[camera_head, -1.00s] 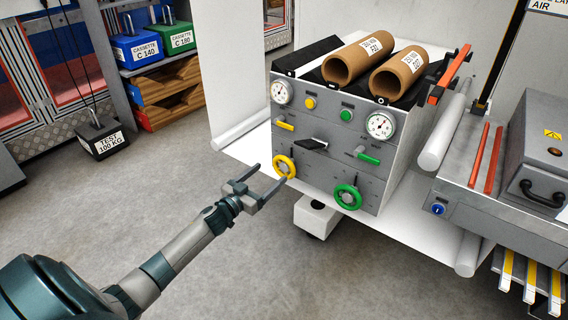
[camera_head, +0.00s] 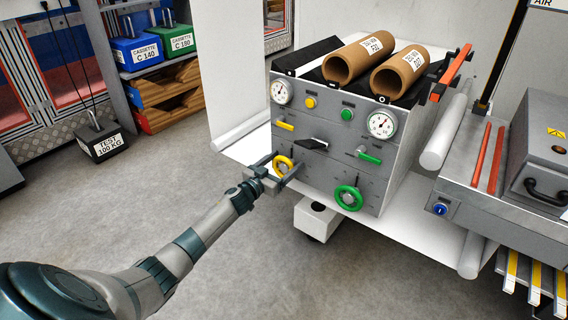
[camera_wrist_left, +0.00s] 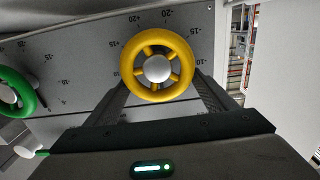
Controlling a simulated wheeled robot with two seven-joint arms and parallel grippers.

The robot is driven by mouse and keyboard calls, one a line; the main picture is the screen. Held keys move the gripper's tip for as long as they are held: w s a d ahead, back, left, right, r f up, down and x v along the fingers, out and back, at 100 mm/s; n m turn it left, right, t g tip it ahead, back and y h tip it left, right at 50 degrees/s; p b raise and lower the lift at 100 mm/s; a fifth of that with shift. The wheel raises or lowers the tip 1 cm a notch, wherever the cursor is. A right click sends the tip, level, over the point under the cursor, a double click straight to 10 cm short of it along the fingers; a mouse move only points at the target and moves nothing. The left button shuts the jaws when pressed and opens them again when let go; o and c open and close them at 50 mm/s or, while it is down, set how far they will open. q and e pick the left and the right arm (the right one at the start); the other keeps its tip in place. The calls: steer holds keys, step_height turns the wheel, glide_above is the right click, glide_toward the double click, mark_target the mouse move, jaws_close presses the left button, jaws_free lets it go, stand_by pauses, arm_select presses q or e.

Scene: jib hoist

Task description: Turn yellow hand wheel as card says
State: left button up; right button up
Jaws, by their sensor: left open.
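The yellow hand wheel (camera_head: 283,166) is on the lower left of the grey panel (camera_head: 318,169). In the left wrist view the yellow wheel (camera_wrist_left: 157,66) has several spokes, a silver hub and a numbered scale behind it. My left gripper (camera_head: 284,172) is open, with its fingers on either side of the yellow wheel; I cannot tell whether they touch it. The green hand wheel (camera_head: 348,198) is at the lower right of the panel and also shows at the left edge of the wrist view (camera_wrist_left: 14,92). No card with instructions is readable. My right gripper is not in view.
Two gauges, buttons and yellow and green levers sit above the wheels. Brown tubes (camera_head: 358,58) lie on top of the panel's box. A grey bench (camera_head: 465,190) stands at the right. A test weight (camera_head: 102,141) hangs or rests at the left. The floor at front is clear.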

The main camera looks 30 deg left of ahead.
arm_select(q)
steer(key=c, duration=0.8)
steer(key=shift+d+m, duration=0.1)
steer(key=shift+m, duration=0.3)
